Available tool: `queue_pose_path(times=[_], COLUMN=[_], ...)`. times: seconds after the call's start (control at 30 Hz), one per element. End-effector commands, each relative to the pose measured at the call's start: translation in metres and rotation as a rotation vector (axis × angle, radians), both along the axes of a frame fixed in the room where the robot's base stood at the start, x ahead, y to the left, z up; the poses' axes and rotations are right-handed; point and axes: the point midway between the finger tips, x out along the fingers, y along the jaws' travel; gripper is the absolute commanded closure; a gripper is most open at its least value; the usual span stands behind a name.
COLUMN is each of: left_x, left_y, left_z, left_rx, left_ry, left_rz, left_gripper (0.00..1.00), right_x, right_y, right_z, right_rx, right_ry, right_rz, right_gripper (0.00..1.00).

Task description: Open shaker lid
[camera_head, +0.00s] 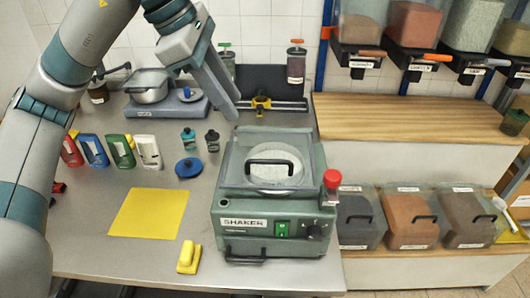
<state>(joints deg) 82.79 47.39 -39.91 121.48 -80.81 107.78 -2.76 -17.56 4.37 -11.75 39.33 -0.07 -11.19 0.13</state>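The shaker (240,235) is a grey-green machine at the front right of the steel table, marked SHAKER, with a green switch, a dark knob and a red button. Its clear lid (240,172) lies down over the top and looks closed, with a black handle (270,161). A pale round vessel shows through it. My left gripper (234,106) hangs behind and above the shaker, apart from the lid, its fingers pointing down to the right. Nothing is visible between them; the side-on angle hides how far apart they are. My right gripper is not in view.
A yellow sheet (147,213) and a yellow block (187,258) lie left of the shaker. Several bottles, a blue disc (188,168) and a pot on a scale (148,86) stand behind. A wooden shelf (400,118) and bins of powder (410,215) border the right side.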

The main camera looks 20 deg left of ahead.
Motion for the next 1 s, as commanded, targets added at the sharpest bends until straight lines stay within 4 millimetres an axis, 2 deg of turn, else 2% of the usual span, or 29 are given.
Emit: queue_pose_path(times=[0.27,0.5,1.0], left_x=[0.007,0.019,0.042], left_y=[-0.009,-0.022,-0.049], left_z=[-0.025,-0.062,-0.137], left_rx=[0.001,0.001,0.0], left_ry=[0.004,0.005,0.004], left_rz=[-0.002,-0.001,0.0], left_gripper=[0.71,0.71,0.71], right_x=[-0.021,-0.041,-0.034], right_y=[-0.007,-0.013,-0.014], right_z=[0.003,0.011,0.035], right_rx=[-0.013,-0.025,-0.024], right_ry=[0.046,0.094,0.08], right_rz=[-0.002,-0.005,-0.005], right_gripper=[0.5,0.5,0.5])
